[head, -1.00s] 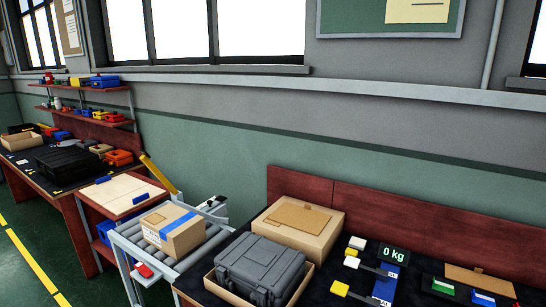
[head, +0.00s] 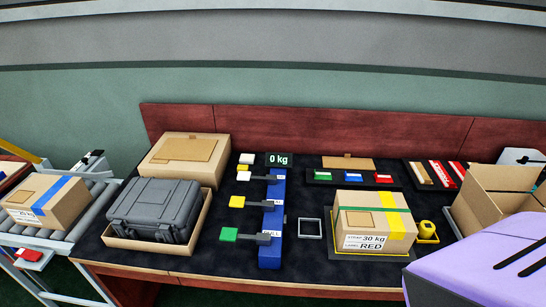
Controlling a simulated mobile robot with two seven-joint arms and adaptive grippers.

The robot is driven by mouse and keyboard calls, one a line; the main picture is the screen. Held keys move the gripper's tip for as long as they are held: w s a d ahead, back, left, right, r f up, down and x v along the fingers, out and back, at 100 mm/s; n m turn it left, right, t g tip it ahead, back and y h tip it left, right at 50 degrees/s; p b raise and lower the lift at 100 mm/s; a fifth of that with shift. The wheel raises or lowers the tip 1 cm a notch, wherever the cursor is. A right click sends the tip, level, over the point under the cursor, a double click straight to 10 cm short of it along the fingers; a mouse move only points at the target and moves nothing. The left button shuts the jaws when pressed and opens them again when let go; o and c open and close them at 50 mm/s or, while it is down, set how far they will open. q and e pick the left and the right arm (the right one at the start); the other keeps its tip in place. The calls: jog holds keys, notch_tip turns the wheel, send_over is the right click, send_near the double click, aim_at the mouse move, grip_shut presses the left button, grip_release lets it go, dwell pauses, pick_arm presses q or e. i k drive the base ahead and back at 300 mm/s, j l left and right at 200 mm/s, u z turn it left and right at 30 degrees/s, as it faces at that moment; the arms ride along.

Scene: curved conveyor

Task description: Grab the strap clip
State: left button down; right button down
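I cannot tell for sure which thing is the strap clip. A dark tray at the back of the bench holds small pieces in green (head: 323,175), blue (head: 354,177) and red (head: 383,178). A thin grey square frame (head: 310,228) lies flat on the dark mat, left of a cardboard box (head: 372,222). The box has a green strap, yellow tape and a label reading "STRAP 30 kg" and "LABEL RED". A blue rack (head: 272,220) has levers with white, yellow and green ends on its left. Neither gripper shows in the head view.
A grey case (head: 154,210) sits in a shallow carton, with a closed carton (head: 185,158) behind. A roller conveyor (head: 75,235) with a taped box is at left. An open carton (head: 500,190) and a large purple body (head: 480,262) block the right. A display reads "0 kg".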

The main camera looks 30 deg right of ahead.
aim_at(425, 229)
jog(key=z, duration=2.25)
